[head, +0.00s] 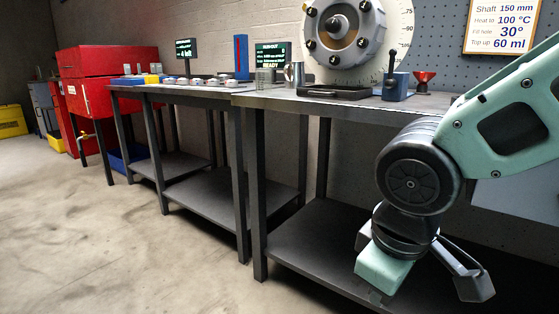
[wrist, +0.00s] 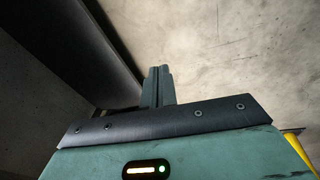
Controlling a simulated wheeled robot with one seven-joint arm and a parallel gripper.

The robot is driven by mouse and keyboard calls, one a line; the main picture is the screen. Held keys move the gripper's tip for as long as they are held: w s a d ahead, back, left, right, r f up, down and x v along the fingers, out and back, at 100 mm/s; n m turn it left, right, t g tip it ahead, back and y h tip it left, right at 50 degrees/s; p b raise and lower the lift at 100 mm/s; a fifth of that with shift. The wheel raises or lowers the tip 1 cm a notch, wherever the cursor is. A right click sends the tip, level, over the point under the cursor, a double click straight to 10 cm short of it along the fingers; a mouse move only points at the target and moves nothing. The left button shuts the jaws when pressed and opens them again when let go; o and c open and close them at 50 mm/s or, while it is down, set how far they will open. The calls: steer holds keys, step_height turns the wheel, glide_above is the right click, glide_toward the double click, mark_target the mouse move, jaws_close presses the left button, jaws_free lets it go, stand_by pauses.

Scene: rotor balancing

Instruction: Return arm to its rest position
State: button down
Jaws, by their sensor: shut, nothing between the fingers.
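My arm comes in from the right in the head view and bends down in front of the workbench (head: 375,104). My gripper (head: 473,284) hangs low, below the bench top and in front of its lower shelf, pointing down to the right. In the wrist view my gripper (wrist: 160,72) shows its two fingers shut together with nothing between them. Bare concrete floor fills the view beyond them. The far side of the hand is hidden in the head view.
A dark bench part (wrist: 75,40) lies close at left in the wrist view. The floor (head: 130,240) at left is clear.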

steer(key=s+f+m+g+y+p, duration=0.1)
steer(key=s+f+g, duration=0.1)
steer(key=s, duration=0.9)
step_height(320, 180, up, 37)
steer(key=w+p, duration=0.1)
steer(key=p, duration=3.6)
